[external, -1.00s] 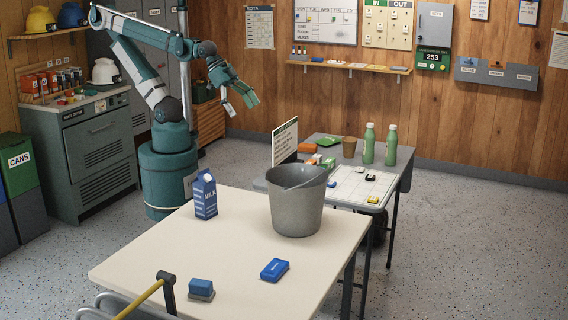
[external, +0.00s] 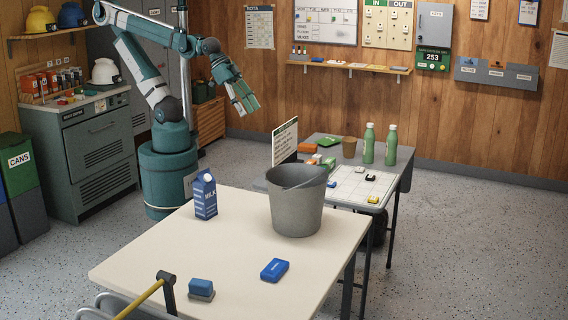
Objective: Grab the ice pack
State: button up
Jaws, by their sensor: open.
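A flat blue block with white marking (external: 274,269), which looks like the ice pack, lies on the cream table (external: 150,263) near its front right part. Another blue block (external: 201,286) sits on a dark grey piece near the table's front edge; it is too small to tell what it is. My gripper (external: 248,107) is open and empty. It hangs in the air at the back, well above and behind the table, far from both blue blocks.
A grey bucket (external: 296,212) stands on the table behind the flat blue block. A blue milk carton (external: 204,196) stands at the back left. A yellow-handled tool (external: 148,296) is at the front edge. A second table (external: 405,172) behind holds green bottles (external: 391,146).

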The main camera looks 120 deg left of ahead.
jog(key=w+d+r+n+g+p, duration=0.15)
jog(key=w+d+n, duration=0.25)
jog(key=w+d, duration=0.55)
jog(key=w+d+r+n+g, duration=0.25)
jog(key=w+d, duration=0.45)
jog(key=w, duration=0.6)
jog(key=n+g+p, duration=0.1)
jog(key=n+g, duration=0.2)
jog(key=n, duration=0.8)
send_over(275, 266)
jog(key=shift+m, duration=0.25)
jog(key=f, duration=2.6)
jog(key=shift+w+a+f, duration=0.1)
jog(key=shift+a+f, duration=0.1)
jog(key=shift+d+f, duration=0.35)
jog(key=shift+f, duration=0.05)
jog(key=shift+f, duration=1.25)
